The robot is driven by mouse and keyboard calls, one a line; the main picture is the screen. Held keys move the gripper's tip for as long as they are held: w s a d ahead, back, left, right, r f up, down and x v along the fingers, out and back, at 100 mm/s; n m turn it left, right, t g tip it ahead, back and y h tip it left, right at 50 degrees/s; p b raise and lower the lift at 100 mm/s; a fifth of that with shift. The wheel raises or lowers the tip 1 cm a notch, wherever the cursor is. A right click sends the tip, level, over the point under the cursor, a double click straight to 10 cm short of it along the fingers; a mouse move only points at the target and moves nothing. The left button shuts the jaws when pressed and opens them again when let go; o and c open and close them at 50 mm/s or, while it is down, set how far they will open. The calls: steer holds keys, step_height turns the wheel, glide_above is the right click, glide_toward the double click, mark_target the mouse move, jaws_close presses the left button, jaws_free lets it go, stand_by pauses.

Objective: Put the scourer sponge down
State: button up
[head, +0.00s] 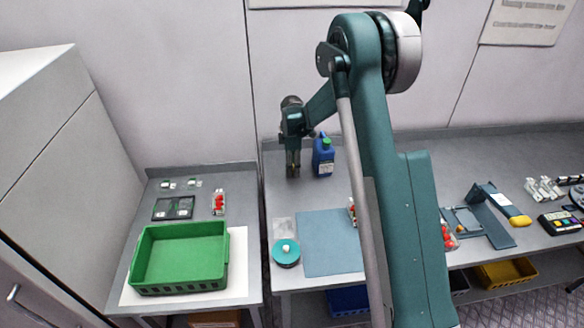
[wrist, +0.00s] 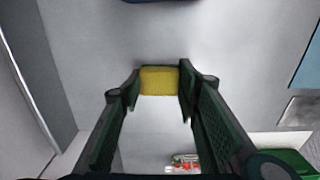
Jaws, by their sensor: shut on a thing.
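My gripper (head: 293,172) points down over the back left of the middle table, just left of a blue bottle with a green cap (head: 323,157). In the wrist view my gripper (wrist: 160,88) is shut on the yellow scourer sponge (wrist: 159,82), which sits between its two fingertips. Bare grey table (wrist: 230,45) shows around the sponge. I cannot tell whether the sponge touches the table or hangs just above it. In the head view the sponge is too small or hidden behind the fingers to make out.
A blue mat (head: 330,243) and a round teal-topped item (head: 286,252) lie toward the front. A green crate (head: 180,287) stands on the left table, with a punnet of red berries (head: 218,203) behind it. The table in front of my gripper is clear.

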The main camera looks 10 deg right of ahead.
steer(key=shift+f, duration=0.15)
steer(key=o, duration=0.7)
steer(key=shift+r, duration=0.2)
step_height(320, 180, up, 12)
stand_by(0.4)
stand_by(0.7)
